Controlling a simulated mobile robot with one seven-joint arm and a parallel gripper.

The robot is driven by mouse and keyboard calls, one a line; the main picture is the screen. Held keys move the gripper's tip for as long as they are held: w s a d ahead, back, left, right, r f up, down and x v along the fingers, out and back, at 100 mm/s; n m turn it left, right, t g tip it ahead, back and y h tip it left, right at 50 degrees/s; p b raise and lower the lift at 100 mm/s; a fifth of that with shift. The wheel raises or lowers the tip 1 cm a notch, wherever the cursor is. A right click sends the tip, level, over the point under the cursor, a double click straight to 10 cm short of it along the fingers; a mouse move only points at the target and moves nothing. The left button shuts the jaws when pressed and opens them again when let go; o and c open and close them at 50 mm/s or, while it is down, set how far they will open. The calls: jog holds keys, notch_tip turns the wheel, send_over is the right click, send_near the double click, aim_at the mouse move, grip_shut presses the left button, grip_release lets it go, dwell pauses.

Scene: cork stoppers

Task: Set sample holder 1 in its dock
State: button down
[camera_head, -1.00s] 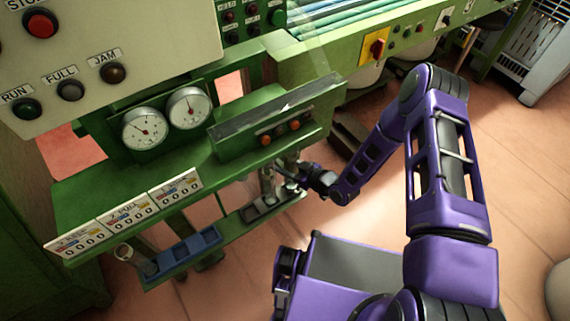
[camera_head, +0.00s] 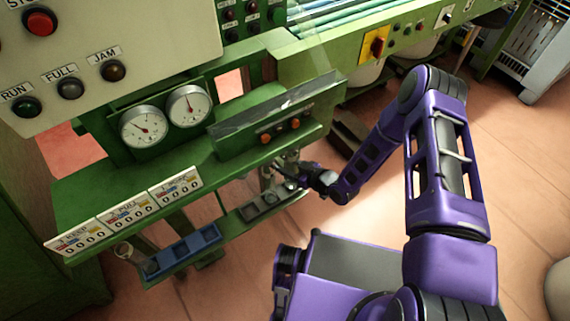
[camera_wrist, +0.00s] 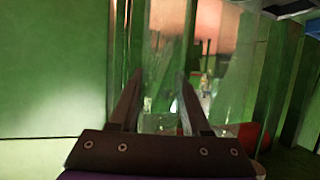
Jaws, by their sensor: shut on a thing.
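My gripper (camera_head: 291,179) is at the right end of the grey tray, under the green ledge. In the wrist view its two fingers (camera_wrist: 160,95) point forward, with a clear, glass-like thing (camera_wrist: 160,108) between them. It is shut on this thing, but the outline is hard to make out. I cannot read a number on it. The grey tray (camera_head: 245,214) has several dark recesses. I cannot tell which place is dock 1.
The green ledge (camera_head: 225,170) with number cards (camera_head: 128,212) overhangs the trays. Two dials (camera_head: 143,128) and a box with orange knobs (camera_head: 280,131) stand above. A green panel (camera_wrist: 50,80) is close at left in the wrist view. Open floor (camera_head: 520,150) lies at right.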

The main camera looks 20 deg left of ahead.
jog(key=shift+f, duration=0.7)
jog(key=shift+c, duration=1.4)
grip_release()
jog(key=p+v, duration=0.2)
jog(key=v, duration=1.5)
jog(key=shift+d+r, duration=0.15)
jog(key=shift+d, duration=0.05)
